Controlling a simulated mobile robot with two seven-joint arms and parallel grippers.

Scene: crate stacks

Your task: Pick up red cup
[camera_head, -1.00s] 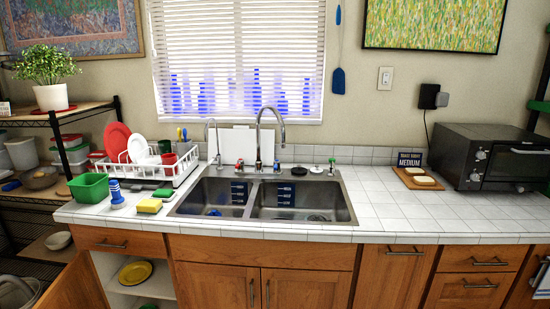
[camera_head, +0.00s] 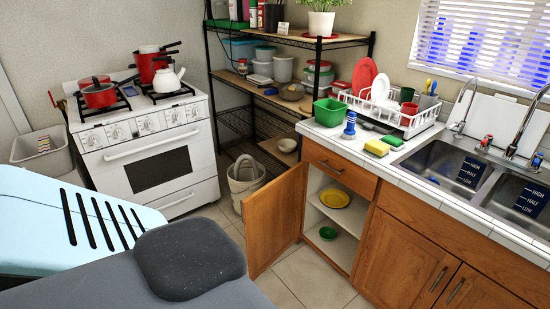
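A small red cup (camera_head: 409,108) sits in the right part of the white dish rack (camera_head: 388,121) on the counter, just in front of a green cup (camera_head: 406,94). Rack wires and its tray edge partly hide its lower part. A large red plate (camera_head: 364,74) and white plates (camera_head: 381,88) stand upright in the rack, left of the cup. Neither of my grippers shows in the view, so nothing is seen near the cup.
A green tub (camera_head: 330,112), a blue brush (camera_head: 350,125) and a sponge (camera_head: 377,148) lie near the counter's left end. A cabinet door (camera_head: 275,219) stands open below. A white stove (camera_head: 147,149) with red pots and a shelf rack (camera_head: 274,92) are at left; a bucket (camera_head: 245,181) is on the floor.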

